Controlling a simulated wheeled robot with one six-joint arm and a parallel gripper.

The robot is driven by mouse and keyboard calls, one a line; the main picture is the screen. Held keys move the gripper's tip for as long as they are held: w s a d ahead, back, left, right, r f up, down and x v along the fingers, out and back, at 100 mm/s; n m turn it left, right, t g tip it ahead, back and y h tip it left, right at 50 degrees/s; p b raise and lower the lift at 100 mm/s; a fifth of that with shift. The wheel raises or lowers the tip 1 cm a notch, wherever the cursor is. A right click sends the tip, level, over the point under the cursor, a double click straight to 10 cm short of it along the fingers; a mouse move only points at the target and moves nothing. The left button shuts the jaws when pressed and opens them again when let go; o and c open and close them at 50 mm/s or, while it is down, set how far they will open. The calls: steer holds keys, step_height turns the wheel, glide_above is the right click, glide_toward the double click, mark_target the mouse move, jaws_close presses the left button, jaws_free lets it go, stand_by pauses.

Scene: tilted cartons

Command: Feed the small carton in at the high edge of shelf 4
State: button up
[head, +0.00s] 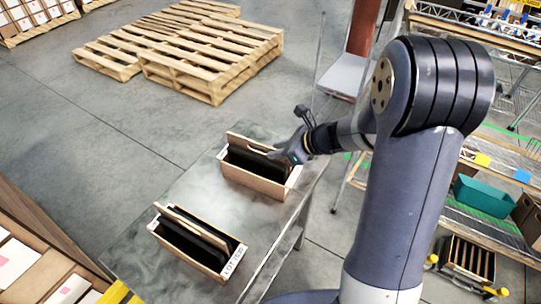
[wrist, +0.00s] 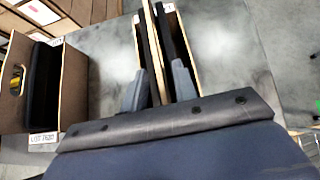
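My gripper (head: 288,152) is low over the far end of an open-topped light-brown box (head: 252,182) on the grey table. In the wrist view my gripper (wrist: 158,82) has its two grey fingers apart, with the thin upright edge of a brown panel (wrist: 151,45) between them. Gaps seem to show beside the panel, and the lower fingers are hidden by my wrist. Dark slabs stand inside this box. No separate small carton is clearly identifiable. A rack with shelves (head: 485,219) stands at the right, partly hidden by my arm; no shelf number is readable.
A second open box (head: 190,255) with dark slabs and a printed lot label stands nearer on the table (head: 150,205). A teal bin (head: 483,196) sits on the rack. Wooden pallets (head: 210,60) lie on the floor beyond. Stacked cartons (head: 30,265) stand at lower left.

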steer(key=shift+x, duration=0.85)
jaws_close()
stand_by(0.7)
steer(key=shift+r, duration=0.15)
step_height(320, 180, up, 8)
steer(key=p, duration=0.6)
steer(key=shift+p, duration=0.3)
